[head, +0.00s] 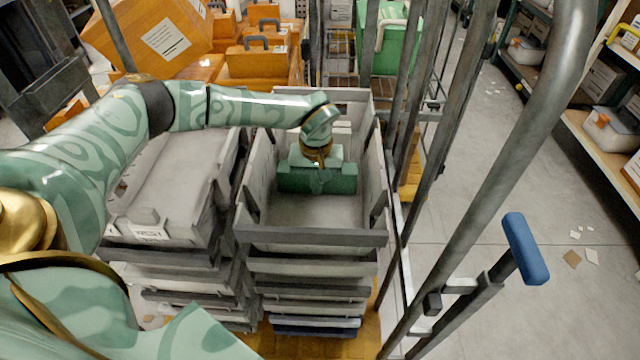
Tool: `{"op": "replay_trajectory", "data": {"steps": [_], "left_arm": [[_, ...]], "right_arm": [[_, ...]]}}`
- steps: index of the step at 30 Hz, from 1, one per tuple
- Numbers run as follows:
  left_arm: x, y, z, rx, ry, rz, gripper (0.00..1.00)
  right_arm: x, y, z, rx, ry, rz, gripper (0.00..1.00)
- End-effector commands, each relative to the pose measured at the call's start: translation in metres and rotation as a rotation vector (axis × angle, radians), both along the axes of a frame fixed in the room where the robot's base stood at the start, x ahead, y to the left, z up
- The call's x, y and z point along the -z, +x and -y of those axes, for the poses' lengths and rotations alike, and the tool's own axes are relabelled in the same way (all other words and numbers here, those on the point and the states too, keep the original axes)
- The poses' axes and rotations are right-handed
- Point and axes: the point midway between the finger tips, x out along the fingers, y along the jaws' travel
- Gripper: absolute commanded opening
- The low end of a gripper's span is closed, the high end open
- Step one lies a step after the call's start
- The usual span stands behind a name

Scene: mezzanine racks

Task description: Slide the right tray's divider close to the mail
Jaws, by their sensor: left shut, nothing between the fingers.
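The right tray (312,237) is a pale grey, open-topped tray on top of a stack of trays, right of centre in the head view. My left gripper (317,184) is inside it, toward the back half, pointing down. It is shut and holds nothing. Its wide green body covers much of the tray's middle, and the fingertips are hidden. Pale pieces, perhaps the mail (343,128), show behind the gripper near the back wall. I cannot clearly make out the divider; it may be behind the gripper. The tray floor in front of the gripper is bare. My right gripper is not in view.
A second grey tray stack (165,185) stands close on the left. Metal posts and a slanting rail with a blue handle (525,248) stand on the right. Orange cases (258,62) and a green case (392,45) are behind. Open floor lies to the right.

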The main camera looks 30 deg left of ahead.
Motion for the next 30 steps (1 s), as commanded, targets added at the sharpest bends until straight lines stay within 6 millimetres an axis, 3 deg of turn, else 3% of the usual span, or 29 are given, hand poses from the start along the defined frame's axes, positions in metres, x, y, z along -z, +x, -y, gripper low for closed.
{"op": "replay_trajectory", "data": {"steps": [23,30], "left_arm": [[0.001,0.034,-0.020,-0.001,0.001,0.001,0.00],[0.000,0.033,-0.020,0.000,0.001,0.001,0.00]], "right_arm": [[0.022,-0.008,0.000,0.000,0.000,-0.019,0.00],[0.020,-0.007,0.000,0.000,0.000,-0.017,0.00]]}}
